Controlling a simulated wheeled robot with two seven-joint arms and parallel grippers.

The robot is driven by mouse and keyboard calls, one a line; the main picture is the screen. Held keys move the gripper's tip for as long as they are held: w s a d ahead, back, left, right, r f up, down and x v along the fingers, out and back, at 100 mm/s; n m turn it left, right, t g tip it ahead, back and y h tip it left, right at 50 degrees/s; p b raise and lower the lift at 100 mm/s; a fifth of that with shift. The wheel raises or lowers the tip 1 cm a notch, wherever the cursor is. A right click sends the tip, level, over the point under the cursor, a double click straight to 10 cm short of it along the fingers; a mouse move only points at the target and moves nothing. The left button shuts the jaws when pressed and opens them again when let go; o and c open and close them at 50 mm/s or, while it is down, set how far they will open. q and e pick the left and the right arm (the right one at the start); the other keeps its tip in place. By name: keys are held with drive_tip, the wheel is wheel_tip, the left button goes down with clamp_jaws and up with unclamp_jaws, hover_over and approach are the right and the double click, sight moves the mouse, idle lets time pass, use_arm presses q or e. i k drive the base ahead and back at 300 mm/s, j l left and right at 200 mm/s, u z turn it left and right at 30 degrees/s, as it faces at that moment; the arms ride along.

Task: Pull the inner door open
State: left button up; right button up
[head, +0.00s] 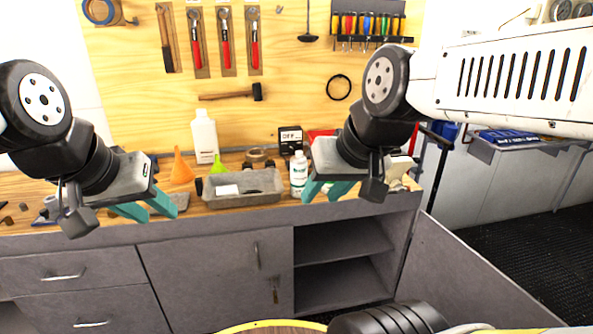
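A grey workbench cabinet stands ahead of me. Its closed middle door (205,275) has a small upright handle (257,255) near its right edge. To the right of it is an open compartment (330,285) with a shelf. Another door panel (465,280) stands swung out at the right. My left gripper (147,212) is open and empty, above the cabinet front on the left, with its teal fingers apart. My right gripper (326,190) is open and empty, in front of the bench top above the open compartment. Neither gripper appears to touch a door or handle.
Drawers (65,275) are at the left. On the bench top are a grey tray (243,188), white bottles (204,137), orange and green funnels (181,168) and a meter (291,140). Tools hang on the wooden board (290,60). Dark floor (525,210) shows at the right.

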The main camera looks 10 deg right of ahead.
sight(209, 284)
drive_tip(key=k+l, duration=0.1)
drive_tip(key=l, duration=1.2)
